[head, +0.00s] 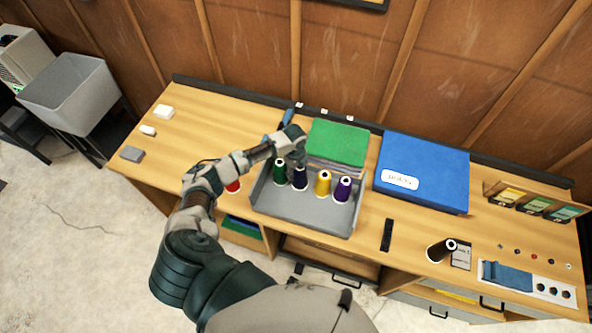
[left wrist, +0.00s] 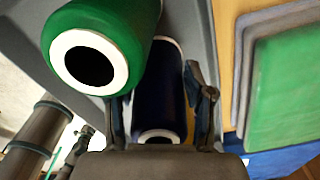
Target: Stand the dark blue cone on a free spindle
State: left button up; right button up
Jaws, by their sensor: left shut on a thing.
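The dark blue cone (head: 300,179) stands in a grey tray (head: 290,212) between a green cone (head: 279,173) and a yellow cone (head: 323,183). My left gripper (head: 297,158) is at the dark blue cone from behind and above. In the left wrist view, its fingers (left wrist: 161,112) are shut on the dark blue cone (left wrist: 168,95), one on each side. The green cone (left wrist: 105,45) is close beside the left finger there. I cannot make out a free spindle for certain. My right gripper is not in view.
A purple cone (head: 343,189) also stands in the tray. A red cone (head: 233,186) is partly hidden by my left arm. A green stack (head: 337,141) and blue box (head: 424,172) are behind. The bench's left part is mostly clear.

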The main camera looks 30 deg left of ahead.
pick_arm(q)
jog(key=o, duration=1.3)
jog(key=shift+d, duration=0.15)
jog(key=shift+o, duration=0.2)
jog(key=shift+d, duration=0.3)
jog(key=shift+d+r, duration=0.1)
jog(key=shift+r, duration=0.05)
notch_tip(320, 180, up, 11)
jog(key=shift+w+r, duration=0.1)
jog(key=shift+r, duration=0.3)
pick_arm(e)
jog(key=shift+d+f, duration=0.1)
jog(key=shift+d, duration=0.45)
pick_arm(q)
jog(key=shift+f, duration=0.1)
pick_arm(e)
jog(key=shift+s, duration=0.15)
